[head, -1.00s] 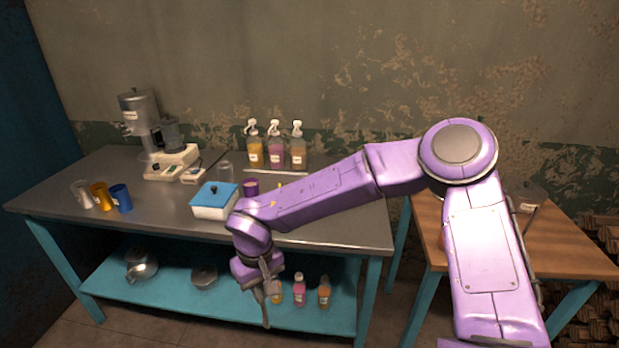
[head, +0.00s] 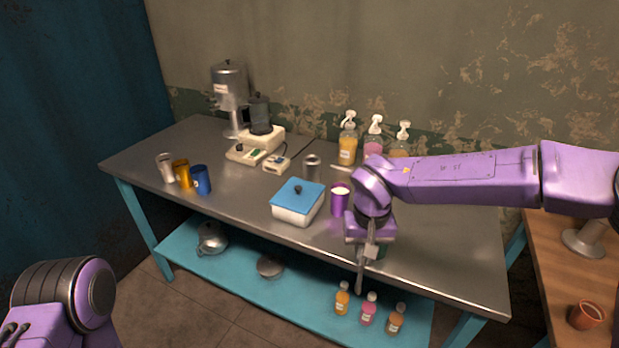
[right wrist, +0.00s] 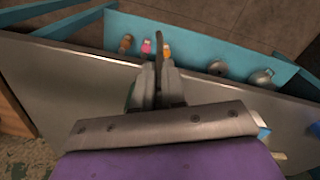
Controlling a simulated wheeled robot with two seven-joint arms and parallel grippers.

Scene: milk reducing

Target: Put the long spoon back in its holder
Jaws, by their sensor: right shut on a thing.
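My right gripper (head: 367,252) is shut on the long spoon (head: 359,281), a thin dark piece that hangs down in front of the steel table's front edge. In the right wrist view the spoon (right wrist: 158,45) sticks out from between the shut fingers (right wrist: 157,85); its other end is hidden. A metal stand with a round base (head: 586,240) is on the wooden table at the right; I cannot tell whether it is the holder. My left arm shows at lower left; its gripper is out of view.
On the steel table (head: 240,208) are a white box with blue lid (head: 298,203), a purple cup (head: 340,199), a metal cup (head: 312,168), coloured cups (head: 201,180) and pump bottles (head: 347,146). Small bottles (head: 369,309) stand on the lower shelf (head: 225,262).

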